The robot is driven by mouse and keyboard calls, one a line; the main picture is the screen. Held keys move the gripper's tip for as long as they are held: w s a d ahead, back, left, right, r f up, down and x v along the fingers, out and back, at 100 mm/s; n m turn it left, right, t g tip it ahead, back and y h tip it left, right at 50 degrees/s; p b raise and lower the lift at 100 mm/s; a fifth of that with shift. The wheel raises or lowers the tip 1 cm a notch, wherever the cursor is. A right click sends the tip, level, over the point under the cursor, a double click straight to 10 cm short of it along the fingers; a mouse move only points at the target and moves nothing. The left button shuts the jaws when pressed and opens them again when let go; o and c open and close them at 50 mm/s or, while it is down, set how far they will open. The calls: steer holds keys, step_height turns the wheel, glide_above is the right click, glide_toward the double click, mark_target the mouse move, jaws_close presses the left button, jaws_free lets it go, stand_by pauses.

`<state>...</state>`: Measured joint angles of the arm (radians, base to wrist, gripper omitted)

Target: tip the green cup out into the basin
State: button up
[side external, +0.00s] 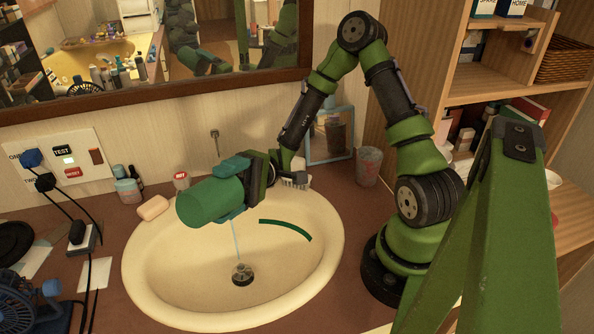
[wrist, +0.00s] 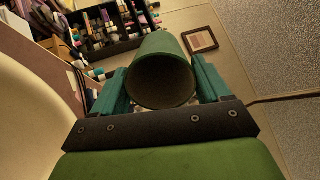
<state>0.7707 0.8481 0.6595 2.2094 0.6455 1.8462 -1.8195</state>
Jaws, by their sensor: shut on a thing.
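The green cup (side external: 203,204) is held above the left back part of the cream basin (side external: 150,283), lying over on its side. My gripper (side external: 233,190) is shut on it, with teal fingers on opposite sides. In the wrist view the cup (wrist: 163,44) sits between the two fingers, and its dark round end faces the camera. I cannot make out any contents in it. A thin pale blue streak (side external: 236,242) runs from below the cup and fingers down toward the dark drain (side external: 242,274).
A green curved strip (side external: 287,228) lies on the basin's inner wall. Cables and a blue fan (side external: 18,300) are at left. A green frame (side external: 505,230) fills the right foreground.

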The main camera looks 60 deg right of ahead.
steer(key=shift+d+r+y, duration=0.2)
steer(key=shift+r+y, duration=0.35)
steer(key=shift+y, duration=0.15)
steer(key=shift+d+r+y, duration=0.2)
steer(key=shift+r+y, duration=0.35)
steer(key=shift+y, duration=0.15)
stand_by(0.4)
steer(key=shift+y, duration=0.3)
stand_by(0.9)
steer(key=shift+a+h, duration=0.1)
steer(key=shift+h, duration=0.4)
steer(key=f+h, duration=0.1)
steer(key=a+f+h, duration=0.1)
steer(key=h, duration=0.1)
steer(key=f+h, duration=0.1)
steer(key=f, duration=0.1)
steer(key=shift+a+h, duration=0.25)
steer(key=shift+h, duration=0.15)
steer(key=a+f+h, duration=0.3)
steer(key=f+h, duration=0.4)
steer(key=f, duration=0.1)
steer(key=a+r+t+h, duration=0.1)
steer(key=a+r+h, duration=0.1)
steer(key=a+h, duration=0.6)
steer(key=shift+s+a+r+h+b, duration=0.25)
steer(key=shift+h+b, duration=0.2)
steer(key=shift+h, duration=1.75)
